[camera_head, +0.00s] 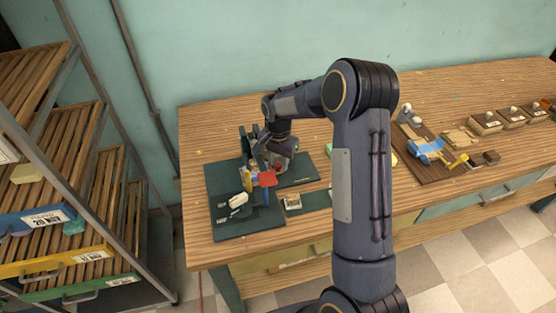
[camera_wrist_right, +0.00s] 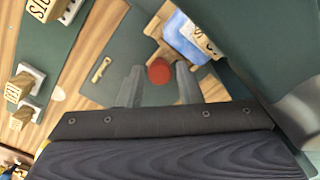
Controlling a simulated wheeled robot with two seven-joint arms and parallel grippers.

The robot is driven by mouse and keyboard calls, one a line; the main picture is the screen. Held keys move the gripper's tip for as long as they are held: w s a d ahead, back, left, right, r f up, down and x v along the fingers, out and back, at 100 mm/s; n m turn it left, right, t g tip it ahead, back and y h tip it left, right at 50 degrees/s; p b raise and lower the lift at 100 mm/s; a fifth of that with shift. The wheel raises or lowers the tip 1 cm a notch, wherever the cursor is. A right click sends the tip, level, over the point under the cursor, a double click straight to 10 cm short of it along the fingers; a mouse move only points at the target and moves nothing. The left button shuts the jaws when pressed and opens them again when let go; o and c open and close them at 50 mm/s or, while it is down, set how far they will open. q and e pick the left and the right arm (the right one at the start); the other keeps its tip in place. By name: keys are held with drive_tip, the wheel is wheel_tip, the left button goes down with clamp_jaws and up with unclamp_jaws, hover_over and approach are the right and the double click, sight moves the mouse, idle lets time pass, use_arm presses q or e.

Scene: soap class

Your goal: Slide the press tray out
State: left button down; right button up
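The dark green press (camera_head: 247,190) stands on the left part of the bench, with a red part at its front. My right gripper (camera_head: 272,160) is at the press, partly hidden by its own wrist and the press. In the right wrist view my gripper (camera_wrist_right: 160,84) has its two fingers apart, one on each side of a round red knob (camera_wrist_right: 159,71). Gaps show beside the knob. Just beyond it is a wooden piece with a blue block (camera_wrist_right: 183,48) and a lettered stamp (camera_wrist_right: 197,36). I cannot tell clearly which part is the tray. My left gripper is not in view.
A wooden board (camera_head: 436,165) with a blue item and small tools lies at the right. Several small boxes (camera_head: 485,123) line the bench's far right. A slatted rack (camera_head: 70,190) stands at the left.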

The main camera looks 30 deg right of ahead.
clamp_jaws()
drive_tip(key=s+d, duration=0.1)
drive_tip(key=d, duration=0.3)
drive_tip(key=s+d, duration=0.1)
drive_tip(key=d, duration=0.3)
drive_tip(key=s+d+b, duration=0.1)
drive_tip(key=d, duration=0.3)
drive_tip(key=shift+r, duration=0.1)
unclamp_jaws()
drive_tip(key=shift+d, duration=0.15)
